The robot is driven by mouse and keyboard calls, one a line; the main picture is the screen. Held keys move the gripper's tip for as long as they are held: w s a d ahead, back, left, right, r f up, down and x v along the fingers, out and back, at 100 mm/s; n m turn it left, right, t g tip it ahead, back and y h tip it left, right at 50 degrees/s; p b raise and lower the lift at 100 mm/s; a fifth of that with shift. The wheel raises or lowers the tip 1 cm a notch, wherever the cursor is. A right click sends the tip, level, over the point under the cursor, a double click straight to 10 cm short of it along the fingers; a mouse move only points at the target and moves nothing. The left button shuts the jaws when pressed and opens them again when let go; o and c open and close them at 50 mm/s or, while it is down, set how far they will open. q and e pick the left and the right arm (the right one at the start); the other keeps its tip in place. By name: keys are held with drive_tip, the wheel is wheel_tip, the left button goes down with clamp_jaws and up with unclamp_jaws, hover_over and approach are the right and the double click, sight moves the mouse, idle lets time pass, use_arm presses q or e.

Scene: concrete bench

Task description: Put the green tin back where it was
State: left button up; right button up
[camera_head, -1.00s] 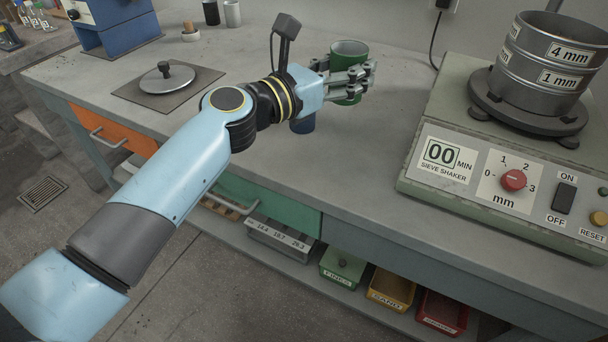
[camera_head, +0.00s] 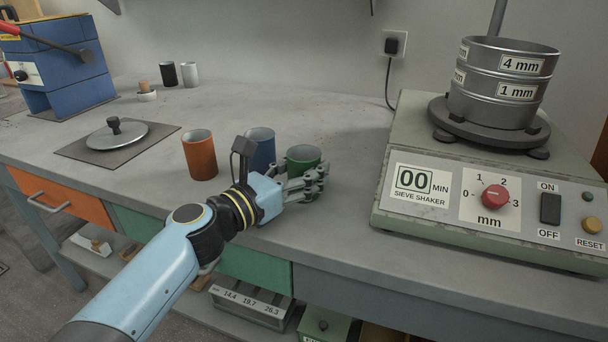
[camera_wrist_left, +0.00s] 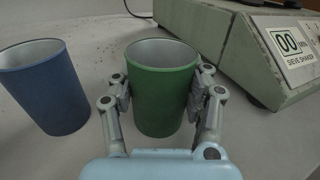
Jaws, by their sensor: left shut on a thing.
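The green tin (camera_head: 304,156) is an open-topped cup near the middle of the bench, upright, to the right of the blue tin (camera_head: 261,147). My left gripper (camera_head: 308,182) is shut on the green tin. In the left wrist view the green tin (camera_wrist_left: 161,88) is between the two fingers of the left gripper (camera_wrist_left: 162,100), and the blue tin (camera_wrist_left: 44,88) stands to its left, apart from it. Whether the green tin's base touches the bench is hard to tell. My right gripper is in neither view.
An orange tin (camera_head: 200,156) stands left of the blue one. A sieve shaker (camera_head: 440,185) with stacked sieves (camera_head: 497,90) fills the right side. A lid (camera_head: 117,134) lies on a dark mat (camera_head: 82,151) at left. Black (camera_head: 168,74) and white (camera_head: 190,75) cups stand behind. Bench right of the green tin is clear.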

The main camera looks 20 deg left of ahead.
use_arm(q)
drive_tip(key=shift+f, duration=0.2)
drive_tip(key=o, duration=1.4)
drive_tip(key=shift+r, duration=0.1)
drive_tip(key=shift+r, duration=0.2)
drive_tip(key=b+v, duration=0.1)
drive_tip(key=v, duration=0.9)
drive_tip(key=shift+s+a+f, duration=0.1)
drive_tip(key=shift+s+f, duration=0.05)
drive_tip(key=shift+s, duration=0.2)
drive_tip(key=shift+s+a+b, duration=0.3)
drive_tip(key=shift+s, duration=0.3)
